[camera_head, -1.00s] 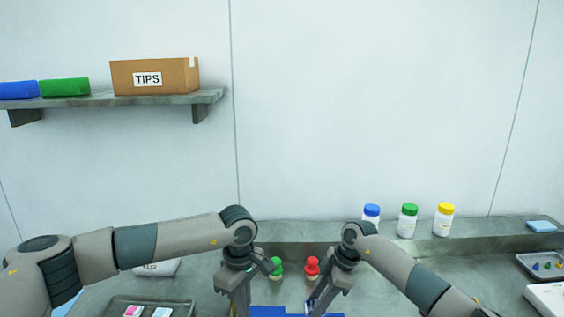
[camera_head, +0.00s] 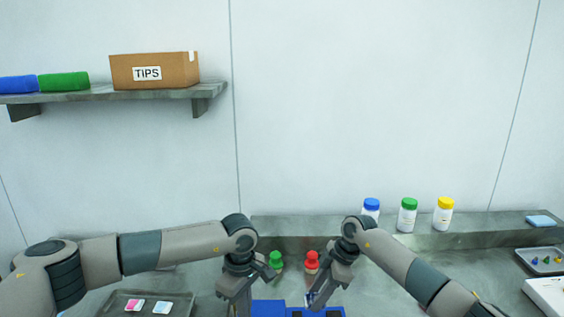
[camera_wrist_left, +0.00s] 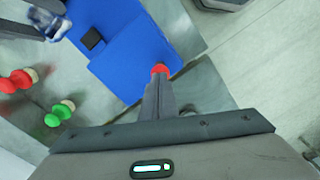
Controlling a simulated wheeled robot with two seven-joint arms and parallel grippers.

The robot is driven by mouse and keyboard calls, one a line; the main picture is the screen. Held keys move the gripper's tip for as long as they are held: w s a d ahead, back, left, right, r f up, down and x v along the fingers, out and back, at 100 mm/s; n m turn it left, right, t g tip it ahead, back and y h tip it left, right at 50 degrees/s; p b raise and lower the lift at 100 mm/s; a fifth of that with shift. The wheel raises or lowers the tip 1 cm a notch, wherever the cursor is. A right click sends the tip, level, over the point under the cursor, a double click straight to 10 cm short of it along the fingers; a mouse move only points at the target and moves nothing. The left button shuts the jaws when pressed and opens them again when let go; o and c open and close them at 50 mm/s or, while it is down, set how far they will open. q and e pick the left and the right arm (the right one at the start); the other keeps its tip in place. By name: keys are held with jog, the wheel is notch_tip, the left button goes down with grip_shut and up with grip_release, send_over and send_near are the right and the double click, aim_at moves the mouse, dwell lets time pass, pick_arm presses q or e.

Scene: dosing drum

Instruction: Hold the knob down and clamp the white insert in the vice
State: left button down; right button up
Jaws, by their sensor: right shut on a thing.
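The blue vice (camera_head: 268,307) is at the bottom middle of the head view, cut off by the edge. It also shows as a large blue body in the left wrist view (camera_wrist_left: 135,60). A red knob (camera_wrist_left: 160,69) shows at its edge there. My left gripper (camera_wrist_left: 160,80) has its fingers together with the tips at the knob, seemingly touching it; in the head view its tips are out of frame. My right gripper (camera_head: 312,298) is shut on a small pale piece (camera_wrist_left: 50,24), probably the white insert, near the vice. The fingers partly hide it.
Green (camera_head: 276,260) and red (camera_head: 311,262) knobbed pieces stand behind the vice, between the arms. Three capped bottles (camera_head: 408,216) stand on the back ledge. A tray (camera_head: 178,302) with pink and pale items is at left; another tray (camera_head: 541,261) is at far right.

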pick_arm(q)
jog(key=shift+s+f, duration=0.1)
jog(key=shift+f, duration=1.05)
pick_arm(e)
jog(key=shift+f, duration=2.4)
jog(key=shift+f, duration=0.2)
jog(key=shift+f, duration=0.7)
